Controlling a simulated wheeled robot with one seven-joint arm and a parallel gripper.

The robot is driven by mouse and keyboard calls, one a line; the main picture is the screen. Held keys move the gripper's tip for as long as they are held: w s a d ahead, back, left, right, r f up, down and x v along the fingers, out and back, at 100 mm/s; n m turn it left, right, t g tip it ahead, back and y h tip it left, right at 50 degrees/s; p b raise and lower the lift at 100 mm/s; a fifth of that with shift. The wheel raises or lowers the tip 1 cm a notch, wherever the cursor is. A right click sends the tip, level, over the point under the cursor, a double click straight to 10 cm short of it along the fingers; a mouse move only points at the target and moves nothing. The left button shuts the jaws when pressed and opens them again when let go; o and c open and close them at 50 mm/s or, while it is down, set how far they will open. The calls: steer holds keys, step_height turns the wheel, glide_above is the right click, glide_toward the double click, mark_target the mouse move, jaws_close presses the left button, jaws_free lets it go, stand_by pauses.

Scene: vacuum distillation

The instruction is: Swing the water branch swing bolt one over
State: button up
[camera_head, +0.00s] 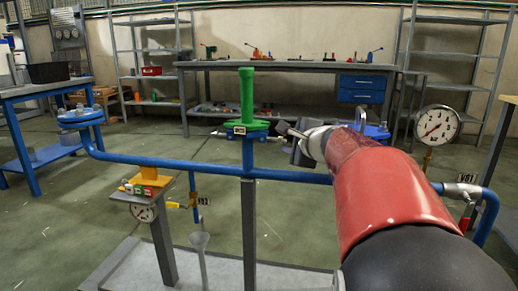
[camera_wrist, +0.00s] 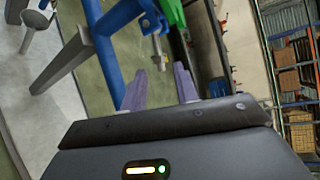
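The blue water branch (camera_head: 247,165) rises from the horizontal blue pipe and carries a green flange (camera_head: 247,128) with a green upright pipe on top. A small metal swing bolt (camera_head: 220,134) sticks out left of the flange, and another bolt shows at its right (camera_head: 270,139). In the wrist view, one metal bolt (camera_wrist: 160,52) sticks out beside the blue and green parts. My gripper (camera_wrist: 160,88) has its two purple fingers apart, with that bolt beyond the tips and nothing visibly held. In the head view my gripper (camera_head: 292,143) is right of the flange, partly hidden by my arm.
A pressure gauge (camera_head: 437,125) stands at the right by a valve (camera_head: 460,190). A yellow block with small coloured parts (camera_head: 148,181) and another gauge (camera_head: 143,212) are lower left. A blue flanged pipe end (camera_head: 80,116) is at the left. A workbench (camera_head: 290,66) stands behind.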

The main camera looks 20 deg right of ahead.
mark_target(281, 140)
steer(key=x, duration=0.6)
steer(key=shift+w, duration=0.15)
steer(key=shift+a, duration=0.1)
jaws_close()
